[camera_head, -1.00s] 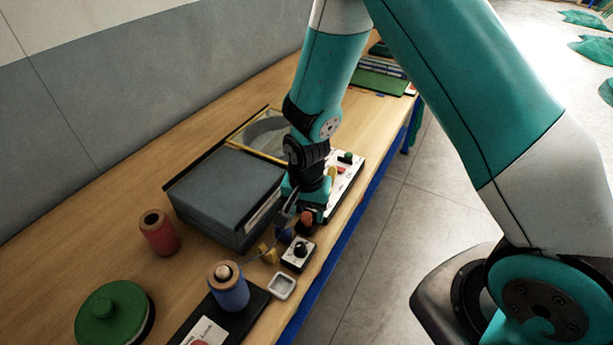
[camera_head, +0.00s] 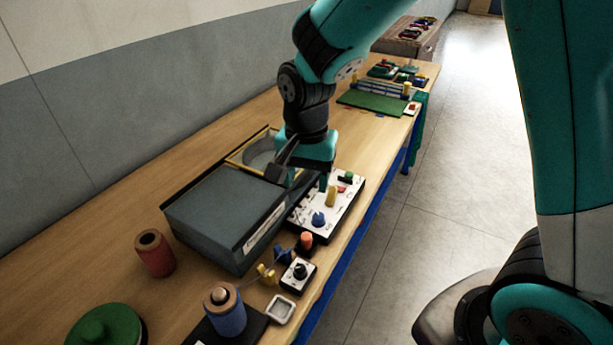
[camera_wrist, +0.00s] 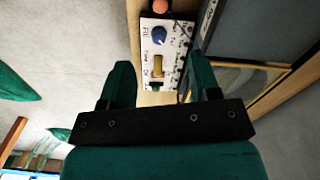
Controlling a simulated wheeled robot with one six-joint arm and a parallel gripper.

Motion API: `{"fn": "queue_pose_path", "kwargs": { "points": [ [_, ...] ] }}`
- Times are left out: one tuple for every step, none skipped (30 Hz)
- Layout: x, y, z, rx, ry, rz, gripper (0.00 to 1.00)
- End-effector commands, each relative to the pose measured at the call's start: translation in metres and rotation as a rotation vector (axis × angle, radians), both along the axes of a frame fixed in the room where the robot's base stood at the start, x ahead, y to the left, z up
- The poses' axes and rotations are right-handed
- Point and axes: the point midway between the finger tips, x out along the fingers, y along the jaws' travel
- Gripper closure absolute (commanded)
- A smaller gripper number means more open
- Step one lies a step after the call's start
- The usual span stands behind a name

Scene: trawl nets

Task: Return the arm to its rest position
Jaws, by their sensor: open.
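My gripper (camera_head: 307,182) hangs from my teal and black arm above the bench, over the white control panel (camera_head: 347,206) and beside the right end of the grey box (camera_head: 222,212). In the wrist view my gripper (camera_wrist: 160,82) has its two teal fingers apart, with nothing between them. The panel (camera_wrist: 150,45) lies beyond the fingertips, with a blue knob (camera_wrist: 159,35) and a yellow handle showing. The gripper appears raised clear of the panel.
A small black-and-white knob box (camera_head: 298,273), a red spool (camera_head: 154,253), a blue spool (camera_head: 225,310) and a green lidded pot (camera_head: 106,327) stand on the bench (camera_head: 72,275). A green mat (camera_head: 372,103) lies farther back. Open floor (camera_head: 440,190) is at right.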

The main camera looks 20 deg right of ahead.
Motion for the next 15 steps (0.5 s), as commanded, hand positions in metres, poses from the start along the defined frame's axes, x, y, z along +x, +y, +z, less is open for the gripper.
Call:
{"fn": "queue_pose_path", "kwargs": {
  "points": [
    [0.000, 0.000, 0.000, 0.000, 0.000, 0.000, 0.44],
    [0.000, 0.000, 0.000, 0.000, 0.000, 0.000, 0.44],
    [0.000, 0.000, 0.000, 0.000, 0.000, 0.000, 0.44],
    [0.000, 0.000, 0.000, 0.000, 0.000, 0.000, 0.44],
    [0.000, 0.000, 0.000, 0.000, 0.000, 0.000, 0.44],
    [0.000, 0.000, 0.000, 0.000, 0.000, 0.000, 0.44],
    [0.000, 0.000, 0.000, 0.000, 0.000, 0.000, 0.44],
    [0.000, 0.000, 0.000, 0.001, -0.001, 0.003, 0.44],
    [-0.002, 0.001, 0.002, 0.005, -0.002, 0.014, 0.44],
    [-0.004, 0.002, 0.005, 0.012, -0.004, 0.033, 0.44],
    [-0.007, 0.003, 0.010, 0.021, -0.007, 0.060, 0.44],
    [-0.015, 0.006, 0.017, 0.041, -0.011, 0.115, 0.44],
    [-0.022, 0.008, 0.025, 0.058, -0.017, 0.169, 0.44],
    [-0.030, 0.011, 0.033, 0.079, -0.024, 0.234, 0.44],
    [-0.044, 0.016, 0.045, 0.108, -0.037, 0.332, 0.44]
  ]
}}
